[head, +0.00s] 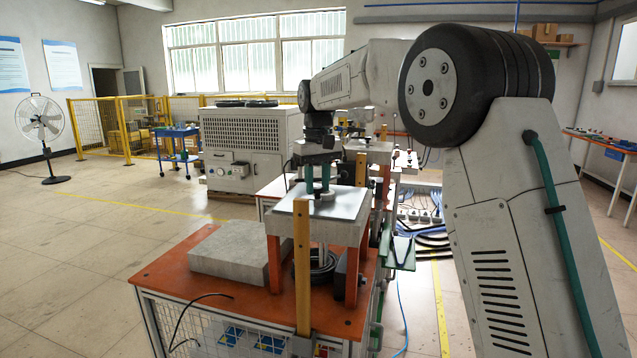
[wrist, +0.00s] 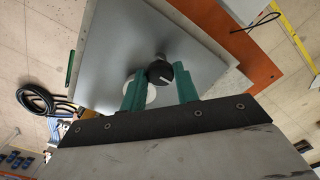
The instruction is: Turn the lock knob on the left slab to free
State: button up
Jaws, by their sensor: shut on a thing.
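The lock knob (wrist: 158,72) is a small round black knob with a white mark on its face. It sits on a pale grey metal slab (wrist: 105,50), beside a silver post and a round pale disc partly hidden by a finger. In the head view the slab (head: 345,212) rests on orange posts above the workbench. My gripper (head: 318,184) points down onto the middle of this slab. In the wrist view my gripper (wrist: 160,80) has its two green fingers on either side of the knob, shut on it.
A grey block (head: 225,250) lies on the orange workbench top (head: 170,270), left of the posts. A yellow upright bar (head: 302,265) stands in front of the slab. A similar station (head: 370,150) stands behind. Open floor (head: 90,240) lies at left.

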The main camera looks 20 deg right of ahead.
aim_at(318, 187)
jog(key=o, duration=1)
jog(key=shift+c, duration=0.2)
notch_tip(318, 187, up, 8)
jog(key=shift+f, duration=0.1)
